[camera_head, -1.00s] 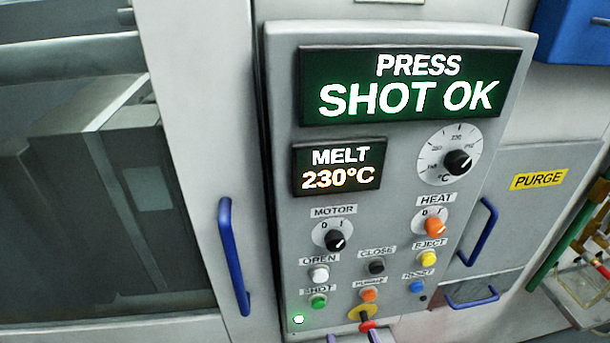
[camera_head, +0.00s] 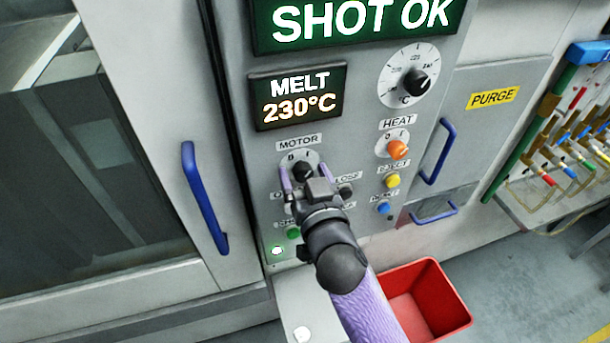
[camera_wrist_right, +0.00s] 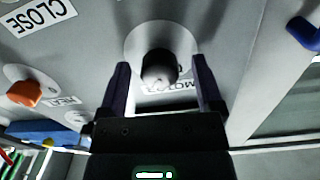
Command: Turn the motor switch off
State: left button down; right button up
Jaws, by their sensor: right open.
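The motor switch (camera_head: 302,170) is a black knob on a pale round dial under the MOTOR label on the grey control panel (camera_head: 352,140). My right gripper (camera_head: 301,177) is in front of it, open, with its purple fingers spread to either side of the knob. In the right wrist view the knob (camera_wrist_right: 159,68) sits between the two fingers of the right gripper (camera_wrist_right: 160,80), with a gap on each side. The way the knob points is hard to read behind the gripper. My left gripper is not in view.
The orange heat knob (camera_head: 398,149) and the temperature dial (camera_head: 416,82) are to the right. Push buttons sit below, partly hidden by my right arm. Blue handles (camera_head: 205,198) flank the panel. A red bin (camera_head: 440,295) stands below.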

grip_shut()
jog(key=shift+n, duration=0.3)
jog(key=n+p, duration=0.1)
jog(key=n, duration=0.8)
jog(key=shift+n, duration=0.4)
jog(key=shift+f+n, duration=0.1)
jog(key=shift+n, duration=1.8)
grip_release()
